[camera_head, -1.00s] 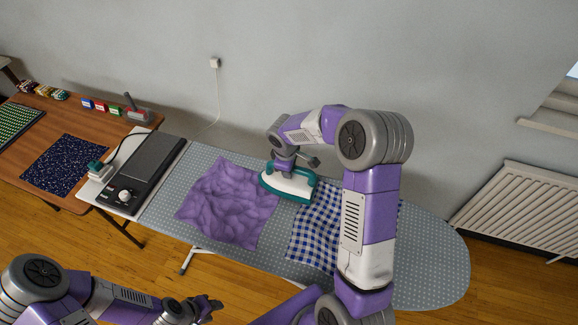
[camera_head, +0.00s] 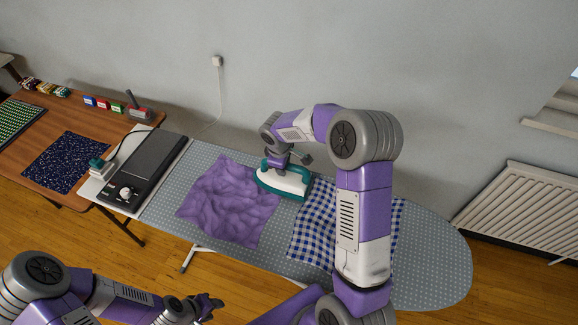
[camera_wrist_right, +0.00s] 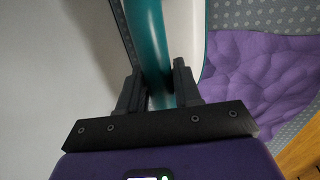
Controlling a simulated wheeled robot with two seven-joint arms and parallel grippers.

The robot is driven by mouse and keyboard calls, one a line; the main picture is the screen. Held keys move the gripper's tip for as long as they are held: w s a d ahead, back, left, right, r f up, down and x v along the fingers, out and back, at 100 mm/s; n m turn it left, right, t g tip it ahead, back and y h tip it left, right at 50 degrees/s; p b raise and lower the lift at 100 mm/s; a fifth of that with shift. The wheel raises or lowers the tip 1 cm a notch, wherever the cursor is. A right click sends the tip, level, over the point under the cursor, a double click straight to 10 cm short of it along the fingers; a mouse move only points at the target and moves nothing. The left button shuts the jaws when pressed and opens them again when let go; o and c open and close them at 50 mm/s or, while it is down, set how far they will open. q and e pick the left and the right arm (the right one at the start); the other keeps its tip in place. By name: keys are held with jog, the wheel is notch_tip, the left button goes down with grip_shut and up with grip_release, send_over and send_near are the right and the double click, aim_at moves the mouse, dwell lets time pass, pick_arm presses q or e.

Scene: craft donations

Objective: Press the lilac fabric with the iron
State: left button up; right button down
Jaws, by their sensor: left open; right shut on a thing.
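The lilac fabric (camera_head: 228,203) lies crumpled on the ironing board, with wrinkles all over it. My right gripper (camera_head: 277,162) is shut on the handle of the teal and white iron (camera_head: 292,184). The iron is at the right edge of the lilac fabric, by the blue checked cloth. I cannot tell whether its sole touches the board. In the right wrist view the fingers (camera_wrist_right: 160,88) clasp the teal handle (camera_wrist_right: 150,45), and the lilac fabric (camera_wrist_right: 262,75) shows at the right. My left gripper (camera_head: 210,303) is open and empty, in front of the board, low in the head view.
The dotted ironing board (camera_head: 430,240) has a blue checked cloth (camera_head: 318,230) right of the lilac fabric. A black hot plate (camera_head: 145,170) stands at the board's left end. A wooden table (camera_head: 30,155) with a dark speckled cloth (camera_head: 66,162) is at the far left.

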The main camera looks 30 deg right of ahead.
jog(key=shift+w+a+r+p, duration=0.1)
jog(key=shift+w+a+p, duration=0.1)
jog(key=shift+w+a, duration=0.85)
jog(key=shift+w+a+p, duration=0.15)
jog(key=shift+w+a, duration=0.7)
jog(key=shift+w, duration=0.4)
pick_arm(q)
jog(key=shift+r+p, duration=0.6)
jog(key=shift+r, duration=0.35)
pick_arm(e)
jog(key=w+a, duration=0.4)
jog(key=shift+w, duration=0.35)
pick_arm(q)
jog(key=shift+f, duration=0.1)
pick_arm(e)
jog(key=shift+a, duration=0.1)
